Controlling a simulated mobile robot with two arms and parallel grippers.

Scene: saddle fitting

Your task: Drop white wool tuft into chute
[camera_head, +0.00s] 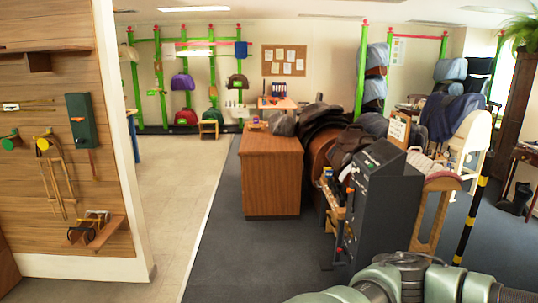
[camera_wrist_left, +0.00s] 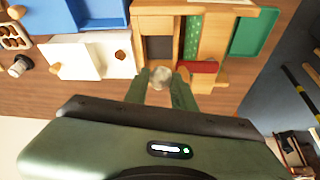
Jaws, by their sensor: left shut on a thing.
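In the left wrist view my left gripper (camera_wrist_left: 161,90) is shut on a small pale, roundish tuft (camera_wrist_left: 161,76), most likely the white wool tuft. Its lower part is hidden between the green fingers. The tuft is in front of a wooden frame with a dark rectangular opening (camera_wrist_left: 159,48); I cannot tell whether this is the chute, or how far the tuft is from it. My right gripper is not in view, and neither gripper's fingers show in the head view.
Around the frame are a white box (camera_wrist_left: 82,60), a blue tray (camera_wrist_left: 97,14), a green ridged strip (camera_wrist_left: 192,38), a red roll (camera_wrist_left: 198,66) and a green tray (camera_wrist_left: 253,33). The head view shows a wooden cabinet (camera_head: 270,180), a dark console (camera_head: 385,205) and clear floor on the left (camera_head: 180,190).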

